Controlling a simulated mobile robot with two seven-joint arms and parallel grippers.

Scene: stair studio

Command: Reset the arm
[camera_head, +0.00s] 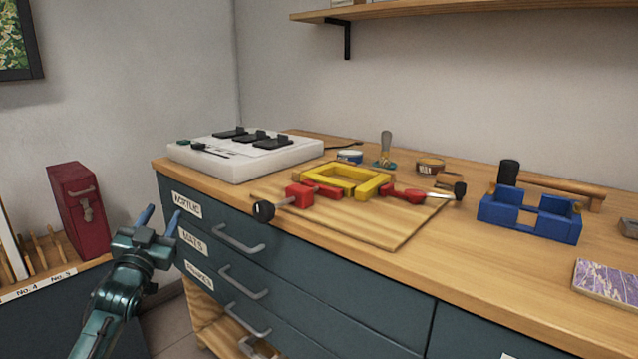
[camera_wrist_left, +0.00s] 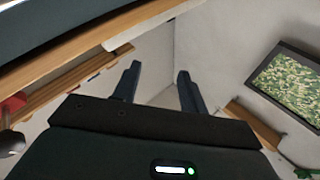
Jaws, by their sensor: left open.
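My left gripper (camera_head: 158,220) is at the lower left in the head view, in front of the left end of the dark teal drawer cabinet (camera_head: 385,308). Its two blue fingers point up and are spread apart with nothing between them. In the left wrist view the fingers (camera_wrist_left: 157,85) are also apart and empty, with pale wall behind them. My right gripper is in neither view.
A wooden worktop (camera_head: 480,257) carries a white switch box (camera_head: 230,160), a yellow frame (camera_head: 340,177) with red clamps on a board (camera_head: 400,234), and a blue holder (camera_head: 530,217). A red case (camera_head: 78,208) stands left of my gripper. Drawer handles (camera_head: 238,240) protrude nearby.

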